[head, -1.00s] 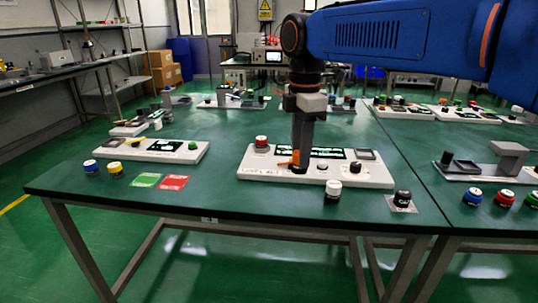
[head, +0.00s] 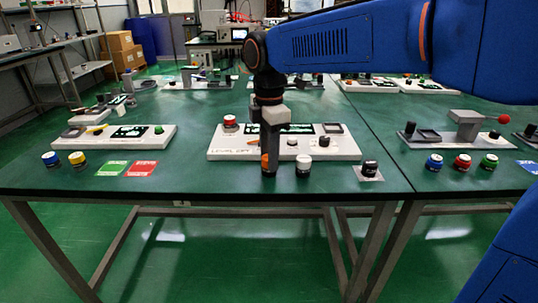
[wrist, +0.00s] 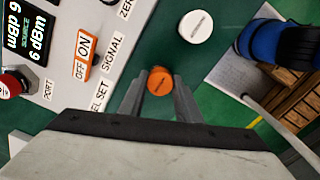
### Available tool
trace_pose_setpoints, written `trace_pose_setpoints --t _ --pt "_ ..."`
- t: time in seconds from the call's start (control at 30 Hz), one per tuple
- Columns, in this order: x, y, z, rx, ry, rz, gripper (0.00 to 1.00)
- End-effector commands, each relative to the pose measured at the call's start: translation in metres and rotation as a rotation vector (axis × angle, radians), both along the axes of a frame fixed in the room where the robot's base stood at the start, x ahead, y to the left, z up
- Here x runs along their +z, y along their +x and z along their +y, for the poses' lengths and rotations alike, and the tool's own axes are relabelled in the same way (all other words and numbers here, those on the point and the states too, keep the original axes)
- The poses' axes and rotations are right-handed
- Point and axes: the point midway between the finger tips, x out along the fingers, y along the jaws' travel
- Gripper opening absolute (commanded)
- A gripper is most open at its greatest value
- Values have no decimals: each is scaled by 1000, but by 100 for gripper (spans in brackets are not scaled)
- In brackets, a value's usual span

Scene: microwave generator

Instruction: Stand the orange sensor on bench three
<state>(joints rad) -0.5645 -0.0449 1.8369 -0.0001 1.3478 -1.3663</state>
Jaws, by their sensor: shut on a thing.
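My gripper (wrist: 160,85) is shut on the orange sensor (wrist: 160,81), whose round orange top shows between the two fingertips in the wrist view. In the head view my gripper (head: 268,172) points down at the front edge of the white instrument panel (head: 340,152), left of a white-capped cylinder (head: 303,167). The fingers hide most of the sensor there. Whether its base touches the green bench top (head: 215,180) cannot be told. No bench number is readable.
A black-capped piece (head: 370,170) stands on a grey pad to the right. Another bench at right carries blue, red and green cylinders. The front strip between cards and gripper is clear.

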Motion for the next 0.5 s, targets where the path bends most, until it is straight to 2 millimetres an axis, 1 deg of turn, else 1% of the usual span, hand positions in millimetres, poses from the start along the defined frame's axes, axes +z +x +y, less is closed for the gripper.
trace_pose_setpoints --t 0.07,0.1,0.17,0.2,0.5 --pt "-2 0 0 0 0 1 6" --pt "-3 0 0 0 0 1 33" --pt "-2 0 0 0 0 1 47" --pt "-2 0 0 0 0 1 49" --pt "-1 0 0 0 0 0 49"
